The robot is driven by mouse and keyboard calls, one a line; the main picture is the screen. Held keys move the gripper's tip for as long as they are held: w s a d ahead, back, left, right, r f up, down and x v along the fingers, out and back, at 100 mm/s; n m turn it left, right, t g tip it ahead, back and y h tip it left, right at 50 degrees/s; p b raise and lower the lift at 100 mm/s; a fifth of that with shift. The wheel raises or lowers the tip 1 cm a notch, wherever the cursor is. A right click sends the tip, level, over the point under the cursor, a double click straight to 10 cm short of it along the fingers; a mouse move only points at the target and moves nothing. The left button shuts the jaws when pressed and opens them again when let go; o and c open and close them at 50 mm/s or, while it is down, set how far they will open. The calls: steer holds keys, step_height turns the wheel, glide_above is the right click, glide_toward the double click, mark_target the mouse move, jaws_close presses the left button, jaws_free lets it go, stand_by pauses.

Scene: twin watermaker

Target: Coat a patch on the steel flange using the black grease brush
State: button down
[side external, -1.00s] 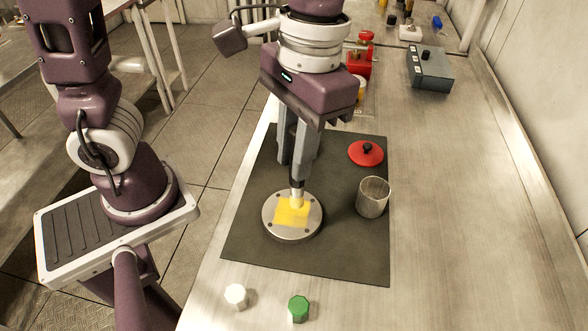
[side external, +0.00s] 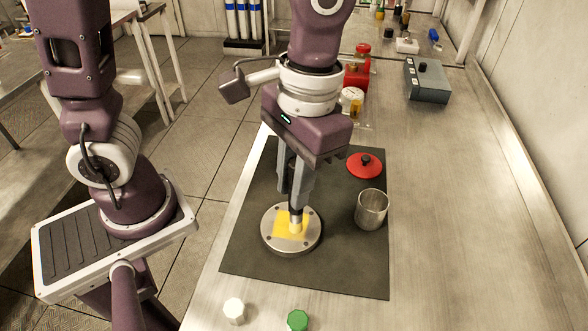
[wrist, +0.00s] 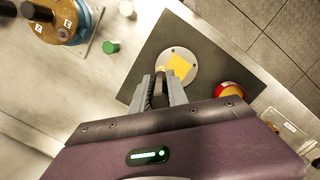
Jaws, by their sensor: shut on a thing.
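The steel flange (side external: 270,240), a round grey disc with bolt holes, lies flat on a dark mat (side external: 345,268) in the side view. A yellow patch (side external: 283,222) covers its middle; flange (wrist: 191,81) and patch (wrist: 181,63) also show in the wrist view. My gripper (side external: 297,203) is shut on the black grease brush (side external: 296,216), above the flange. The brush is nearly upright, with a dark handle and pale lower end. Its tip appears to meet the yellow patch near the flange's centre. The handle's upper part is hidden between the fingers.
A grey open cup (side external: 371,211) stands right of the flange, with a red lid (side external: 364,164) behind it. A white cap (side external: 234,311) and green cap (side external: 297,320) stand in front of the mat. A grey box (side external: 427,82) sits farther back. The bench's right side is clear.

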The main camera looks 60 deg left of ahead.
mark_target(294, 163)
steer(key=shift+f, duration=2)
steer(key=shift+w+a+f, duration=0.15)
steer(key=shift+f, duration=0.3)
steer(key=shift+r, duration=4.05)
steer(key=shift+f, duration=0.1)
